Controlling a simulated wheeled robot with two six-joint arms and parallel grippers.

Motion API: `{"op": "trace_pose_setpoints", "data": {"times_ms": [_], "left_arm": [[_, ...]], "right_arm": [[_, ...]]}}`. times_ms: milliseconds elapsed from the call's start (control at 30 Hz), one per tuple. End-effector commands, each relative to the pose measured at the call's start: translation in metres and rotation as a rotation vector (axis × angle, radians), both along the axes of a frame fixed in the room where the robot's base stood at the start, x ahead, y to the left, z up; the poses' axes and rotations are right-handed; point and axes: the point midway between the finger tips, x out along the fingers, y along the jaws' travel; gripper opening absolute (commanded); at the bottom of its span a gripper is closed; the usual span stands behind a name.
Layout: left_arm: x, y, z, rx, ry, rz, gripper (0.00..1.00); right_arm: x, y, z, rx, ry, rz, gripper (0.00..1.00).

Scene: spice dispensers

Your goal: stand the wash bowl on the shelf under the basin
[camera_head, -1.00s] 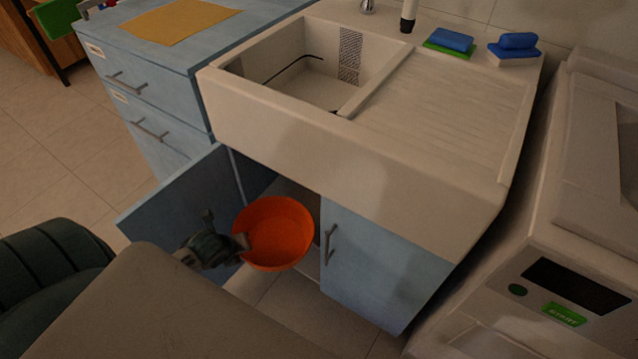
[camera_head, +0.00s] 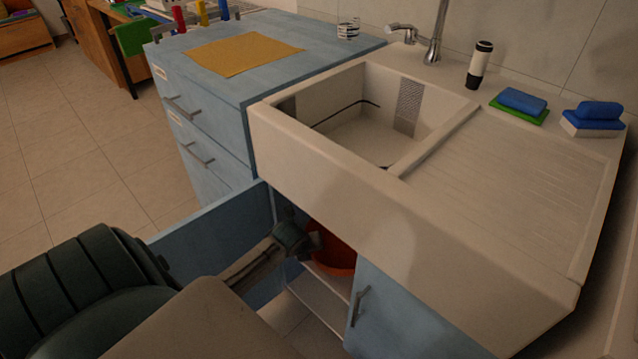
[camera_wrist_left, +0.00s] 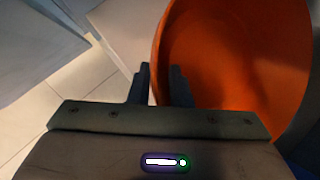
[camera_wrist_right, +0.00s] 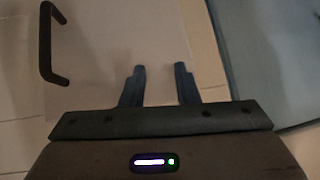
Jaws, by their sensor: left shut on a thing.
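The orange wash bowl (camera_head: 336,252) is in the opening of the cupboard under the basin, partly hidden by the basin front and my arm. My left gripper (camera_head: 308,243) is shut on its rim; in the left wrist view the bowl (camera_wrist_left: 235,60) fills the right side and the fingers (camera_wrist_left: 160,85) pinch its near wall. The white shelf (camera_head: 322,294) shows below the bowl; whether the bowl touches it cannot be told. The white basin (camera_head: 310,165) is above. My right gripper (camera_wrist_right: 160,85) is open and empty in the right wrist view.
The left cupboard door (camera_head: 215,240) stands open beside my left arm. The right door (camera_head: 400,315) is shut. A blue drawer unit (camera_head: 205,110) stands left of the basin. Sponges (camera_head: 522,102) and a bottle (camera_head: 480,65) are on the basin's back edge.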

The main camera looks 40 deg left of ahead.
Motion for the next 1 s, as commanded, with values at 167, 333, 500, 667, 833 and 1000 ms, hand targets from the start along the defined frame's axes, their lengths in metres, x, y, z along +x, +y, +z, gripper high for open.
{"op": "trace_pose_setpoints", "data": {"times_ms": [167,333,500,667,833,1000], "left_arm": [[0.011,-0.001,0.001,-0.001,-0.002,0.001,0.0],[0.035,-0.003,0.0,-0.001,-0.003,0.001,0.0],[0.039,-0.004,-0.016,-0.001,0.001,0.0,0.0],[0.039,-0.004,-0.015,-0.001,-0.001,0.0,0.0],[0.039,-0.004,-0.018,0.0,0.001,0.0,0.2],[0.039,-0.004,-0.017,0.0,0.001,0.0,0.39]], "right_arm": [[0.001,0.001,0.0,0.005,-0.014,-0.002,0.28],[0.004,0.002,-0.001,0.017,-0.036,-0.004,0.28],[0.001,0.004,-0.006,0.041,-0.069,-0.02,0.28],[0.002,0.004,-0.004,0.04,-0.073,-0.02,0.28],[0.003,0.004,-0.004,0.04,-0.075,-0.018,0.28],[0.003,0.004,-0.004,0.04,-0.075,-0.018,0.28]]}}
